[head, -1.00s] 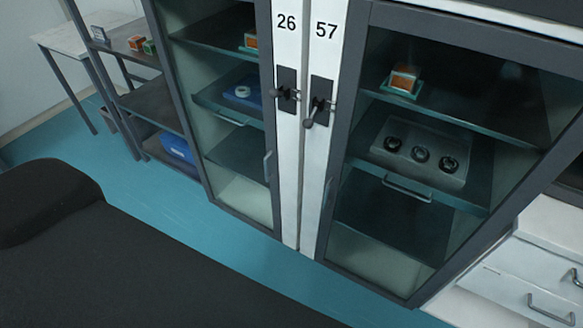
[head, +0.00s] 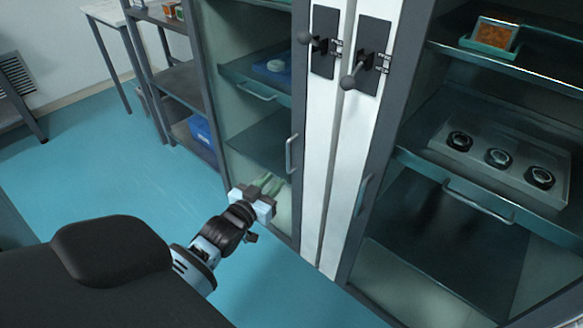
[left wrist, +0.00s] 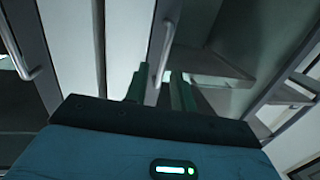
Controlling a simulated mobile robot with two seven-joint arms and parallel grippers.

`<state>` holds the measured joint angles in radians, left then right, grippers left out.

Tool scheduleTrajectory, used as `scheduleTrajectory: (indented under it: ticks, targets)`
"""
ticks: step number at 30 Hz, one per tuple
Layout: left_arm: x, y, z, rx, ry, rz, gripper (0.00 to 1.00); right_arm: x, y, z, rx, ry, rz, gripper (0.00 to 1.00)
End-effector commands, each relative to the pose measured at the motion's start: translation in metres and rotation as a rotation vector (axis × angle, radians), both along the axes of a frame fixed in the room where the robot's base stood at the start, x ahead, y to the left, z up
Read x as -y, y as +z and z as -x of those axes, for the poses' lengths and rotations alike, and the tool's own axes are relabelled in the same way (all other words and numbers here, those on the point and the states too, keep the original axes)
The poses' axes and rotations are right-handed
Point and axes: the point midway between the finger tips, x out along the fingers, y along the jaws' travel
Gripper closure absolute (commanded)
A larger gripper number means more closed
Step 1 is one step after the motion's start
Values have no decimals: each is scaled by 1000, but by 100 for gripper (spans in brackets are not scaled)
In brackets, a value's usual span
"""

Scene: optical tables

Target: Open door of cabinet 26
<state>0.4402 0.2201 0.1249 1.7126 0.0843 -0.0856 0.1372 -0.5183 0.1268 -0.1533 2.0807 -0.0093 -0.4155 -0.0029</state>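Cabinet 26 (head: 309,130) is the left of two adjoining glass-fronted cabinets, and its door looks shut. Its grey bar handle (head: 290,155) is upright near the door's right edge. A black latch with a ball-ended lever (head: 322,42) sits above it on the white post. My left gripper (head: 270,184) is in front of the lower door, left of and below the handle. In the left wrist view its two fingers (left wrist: 159,88) are apart and empty. A bar handle (left wrist: 164,42) shows beyond them, apparently cabinet 26's; contact cannot be told. My right gripper is not in view.
Cabinet 57 (head: 370,215) adjoins on the right, with its own latch lever (head: 360,70) and handle (head: 361,195). An open shelf rack (head: 178,82) stands to the left. The blue floor (head: 100,150) in front is clear at left.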

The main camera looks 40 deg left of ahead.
Motion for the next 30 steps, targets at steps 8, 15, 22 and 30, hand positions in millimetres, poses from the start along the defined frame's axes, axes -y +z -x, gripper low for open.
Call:
scheduleTrajectory:
  ticks: [8, 15, 22, 30]
  targets:
    - [-12, 15, -19, 61, 17, 5, 75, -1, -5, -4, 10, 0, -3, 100]
    - [-13, 15, -30, 60, 16, 5, 75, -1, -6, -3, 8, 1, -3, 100]
    - [-16, 15, -63, 60, 16, 4, 75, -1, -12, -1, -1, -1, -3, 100]
    - [-20, 15, -91, 59, 16, 4, 75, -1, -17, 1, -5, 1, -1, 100]
